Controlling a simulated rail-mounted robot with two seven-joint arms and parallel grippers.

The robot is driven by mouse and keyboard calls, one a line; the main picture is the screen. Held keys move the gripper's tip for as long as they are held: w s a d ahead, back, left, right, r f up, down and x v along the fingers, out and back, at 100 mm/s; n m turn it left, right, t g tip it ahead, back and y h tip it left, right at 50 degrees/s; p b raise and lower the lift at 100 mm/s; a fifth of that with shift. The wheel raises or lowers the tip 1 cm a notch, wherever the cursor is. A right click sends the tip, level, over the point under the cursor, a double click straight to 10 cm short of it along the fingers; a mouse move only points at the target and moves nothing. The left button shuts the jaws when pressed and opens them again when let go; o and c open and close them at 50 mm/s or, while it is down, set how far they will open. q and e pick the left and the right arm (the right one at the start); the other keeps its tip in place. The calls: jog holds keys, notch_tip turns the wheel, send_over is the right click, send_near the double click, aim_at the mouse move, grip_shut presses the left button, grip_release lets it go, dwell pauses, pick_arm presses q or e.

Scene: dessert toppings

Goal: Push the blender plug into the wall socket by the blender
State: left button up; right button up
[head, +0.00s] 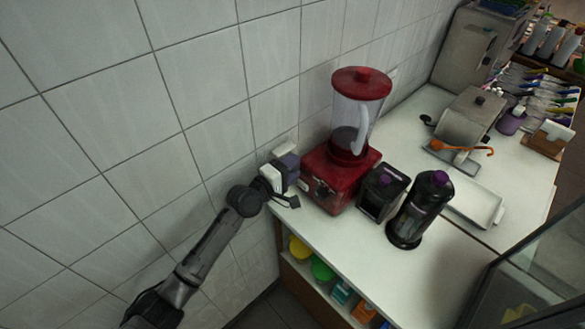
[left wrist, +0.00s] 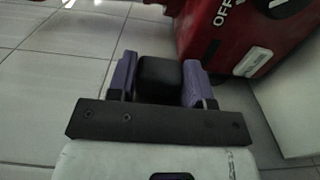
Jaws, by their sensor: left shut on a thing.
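My left gripper (head: 289,166) is beside the red blender (head: 340,172), close to the tiled wall. In the left wrist view, its purple fingers (left wrist: 160,82) are shut on a black block, the blender plug (left wrist: 159,75). The plug's far end faces the wall, and I cannot tell whether it touches anything. A pale fitting on the wall, which looks like the wall socket (head: 284,148), shows just behind the fingers in the head view and is partly hidden. The blender's red base (left wrist: 232,35) fills the upper right of the left wrist view. My right gripper is not in view.
A black grinder-like box (head: 382,192) and a dark bottle with a purple knob (head: 421,209) stand right of the blender on the white counter (head: 420,282). A white tray (head: 475,203) lies farther right. Coloured-lid containers (head: 321,269) sit on the shelf below.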

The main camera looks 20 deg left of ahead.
pick_arm(q)
jog(key=shift+a, duration=0.1)
dwell(0.3)
jog(key=o, duration=1)
jog(key=shift+o, duration=0.2)
jog(key=p+v, duration=0.1)
jog(key=v, duration=1.2)
jog(key=shift+s+a, duration=0.25)
jog(key=shift+s, duration=0.1)
